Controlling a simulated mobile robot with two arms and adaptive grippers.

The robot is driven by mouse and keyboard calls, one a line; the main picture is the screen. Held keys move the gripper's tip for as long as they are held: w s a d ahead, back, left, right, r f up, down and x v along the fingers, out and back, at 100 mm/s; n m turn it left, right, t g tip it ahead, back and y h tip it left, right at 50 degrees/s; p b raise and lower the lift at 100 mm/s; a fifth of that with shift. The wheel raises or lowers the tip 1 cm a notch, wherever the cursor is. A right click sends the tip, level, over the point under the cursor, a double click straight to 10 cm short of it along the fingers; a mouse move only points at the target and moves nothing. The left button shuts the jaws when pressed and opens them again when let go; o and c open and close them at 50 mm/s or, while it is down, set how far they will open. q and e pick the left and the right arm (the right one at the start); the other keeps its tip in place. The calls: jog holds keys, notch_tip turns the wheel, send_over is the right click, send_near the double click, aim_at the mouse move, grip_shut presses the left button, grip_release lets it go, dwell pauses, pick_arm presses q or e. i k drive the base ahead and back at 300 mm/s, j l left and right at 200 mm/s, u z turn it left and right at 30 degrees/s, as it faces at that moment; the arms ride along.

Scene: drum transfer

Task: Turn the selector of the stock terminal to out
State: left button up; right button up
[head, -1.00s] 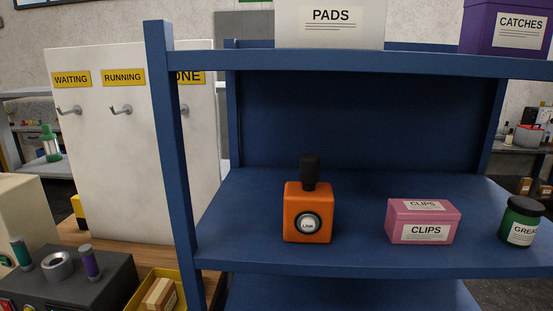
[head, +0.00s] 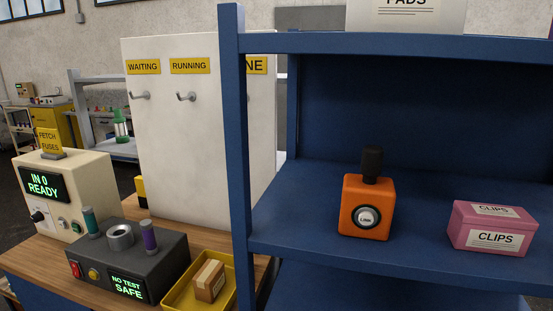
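The stock terminal (head: 75,190) is a cream box at the left end of the wooden bench in the head view. Its green-lit screen (head: 43,184) reads "IN 0 READY". A dark selector knob (head: 38,215) sits on its front below the screen, at the left, with a small pale pointer or label beside it that is too small to read. A yellow card reading "FETCH FUSES" (head: 48,141) stands on top. Neither of my grippers is in view.
A dark grey tester (head: 130,258) showing "NO TEST SAFE" stands in front of the terminal's right side. A yellow tray (head: 183,298) holds a small carton (head: 209,280). A blue shelf (head: 300,236) with an orange device (head: 366,207) and pink clips box (head: 493,228) fills the right.

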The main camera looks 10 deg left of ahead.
aim_at(38, 217)
jog(key=u, duration=1.65)
